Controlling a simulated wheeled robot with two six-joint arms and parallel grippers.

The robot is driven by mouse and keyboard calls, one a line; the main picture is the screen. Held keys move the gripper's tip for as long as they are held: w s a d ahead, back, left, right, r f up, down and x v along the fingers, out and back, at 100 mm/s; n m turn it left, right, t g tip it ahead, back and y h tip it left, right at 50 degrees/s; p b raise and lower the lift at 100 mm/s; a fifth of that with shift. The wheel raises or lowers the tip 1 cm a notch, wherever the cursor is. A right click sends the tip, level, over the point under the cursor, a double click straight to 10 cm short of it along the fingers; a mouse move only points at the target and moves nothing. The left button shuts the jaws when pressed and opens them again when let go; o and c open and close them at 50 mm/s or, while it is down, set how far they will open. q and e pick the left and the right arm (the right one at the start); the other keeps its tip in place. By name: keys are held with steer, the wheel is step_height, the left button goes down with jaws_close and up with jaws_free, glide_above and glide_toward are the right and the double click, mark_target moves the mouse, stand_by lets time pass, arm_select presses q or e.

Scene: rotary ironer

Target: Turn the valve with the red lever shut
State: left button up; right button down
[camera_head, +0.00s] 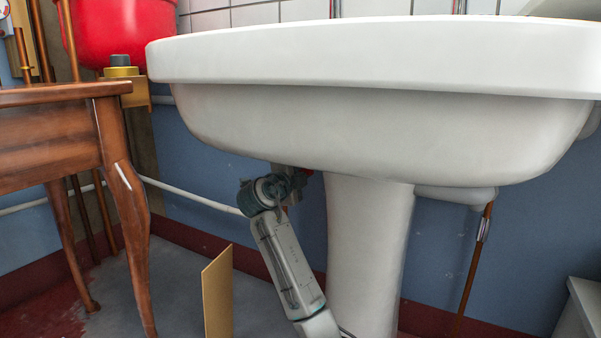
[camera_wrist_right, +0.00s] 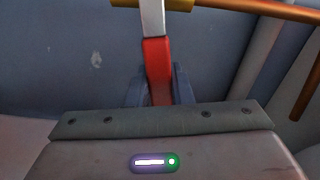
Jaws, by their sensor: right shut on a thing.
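The red lever (camera_wrist_right: 157,60) stands between the two dark fingers of my right gripper (camera_wrist_right: 159,88) in the right wrist view, and the gripper is shut on it. A pale metal strip (camera_wrist_right: 152,18) continues from the lever's red part up to a brass fitting (camera_wrist_right: 150,3) at the top edge. Most of the valve body is out of this view. In the head view my right gripper (camera_head: 298,178) is under the sink's left underside, beside the pedestal. Its fingers and the lever are mostly hidden there. My left gripper is not in view.
The white sink (camera_head: 370,60) overhangs my right arm closely, with its pedestal (camera_head: 367,250) just to the right. A wooden table (camera_head: 50,130) stands at left, and a tan panel (camera_head: 217,295) stands on the floor. A copper pipe (camera_wrist_right: 255,9) runs near the lever.

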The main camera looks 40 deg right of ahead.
steer(key=shift+f+m, duration=0.55)
steer(key=shift+m, duration=0.15)
steer(key=c, duration=1.3)
jaws_free()
